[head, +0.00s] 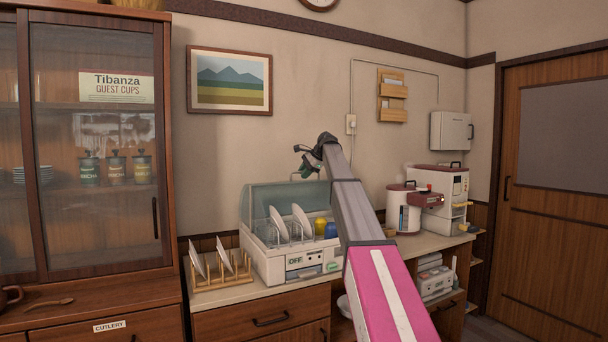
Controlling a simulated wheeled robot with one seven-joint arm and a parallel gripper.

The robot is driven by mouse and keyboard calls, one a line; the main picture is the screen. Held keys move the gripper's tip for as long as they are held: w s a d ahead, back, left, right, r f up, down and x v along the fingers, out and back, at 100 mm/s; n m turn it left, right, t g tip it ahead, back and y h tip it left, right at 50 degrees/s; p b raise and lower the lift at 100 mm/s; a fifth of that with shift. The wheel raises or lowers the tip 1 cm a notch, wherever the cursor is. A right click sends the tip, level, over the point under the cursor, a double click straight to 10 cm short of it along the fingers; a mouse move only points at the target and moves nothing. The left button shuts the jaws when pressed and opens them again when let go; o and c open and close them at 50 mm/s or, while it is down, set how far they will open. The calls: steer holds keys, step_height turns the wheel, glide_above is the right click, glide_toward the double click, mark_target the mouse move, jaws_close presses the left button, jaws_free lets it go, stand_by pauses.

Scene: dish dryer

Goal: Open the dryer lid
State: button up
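The dish dryer (268,268) is a white box on the counter with a clear, greenish lid (262,196) over its rack. White plates (301,221) stand upright inside, beside a yellow cup (320,226) and a blue cup (331,230). The front panel reads OFF and has a green button (333,266). From here I cannot tell exactly how the lid's front edge sits. My gripper (302,161) is up in front of the wall, above the lid in the picture, and seems apart from it. Its fingers are small and dark; their opening is unclear. My arm hides the dryer's right side.
A wooden plate rack (220,275) with plates stands left of the dryer. A glass-fronted cabinet (95,150) is at the far left. A red-topped canister (403,211) and a white machine (440,186) stand on the counter to the right. The wall space above the dryer is mostly clear.

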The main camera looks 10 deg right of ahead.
steer(key=v, duration=1)
steer(key=shift+r, duration=0.25)
steer(key=shift+s+d, duration=0.1)
steer(key=shift+d, duration=0.05)
